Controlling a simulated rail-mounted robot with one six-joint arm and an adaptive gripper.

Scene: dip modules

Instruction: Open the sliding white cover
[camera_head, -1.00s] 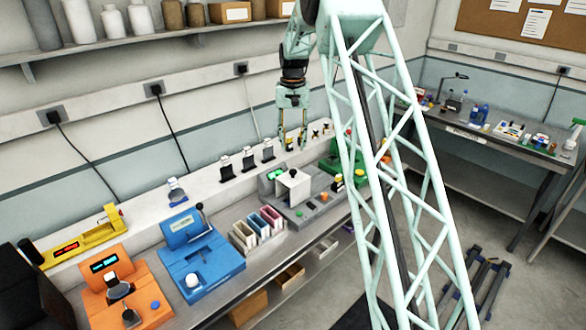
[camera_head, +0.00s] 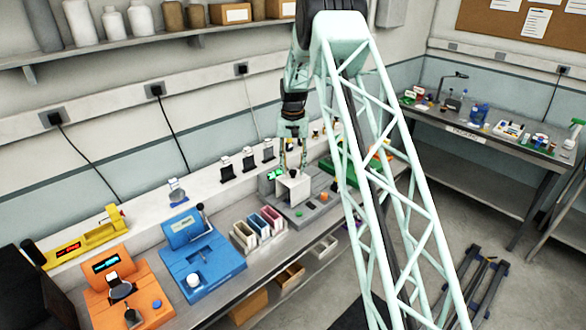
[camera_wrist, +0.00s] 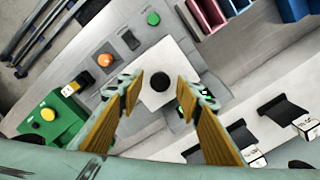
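The white cover (camera_head: 294,188) stands on a grey module on the bench, with a dark round knob (camera_head: 293,174) on top. In the wrist view the white cover (camera_wrist: 174,62) is seen from above, with its black knob (camera_wrist: 160,81) near the middle. My gripper (camera_head: 292,168) is just above the cover in the head view. In the wrist view my gripper (camera_wrist: 146,80) is open, its fingers apart on either side of the knob's line. Whether the fingertips are level with the knob I cannot tell.
The grey module carries a green button (camera_wrist: 153,18), an orange knob (camera_wrist: 105,60) and a black switch (camera_wrist: 130,40). A green module (camera_wrist: 50,114) stands beside it. Coloured bins (camera_head: 258,228) and a blue module (camera_head: 200,262) lie to the left in the head view.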

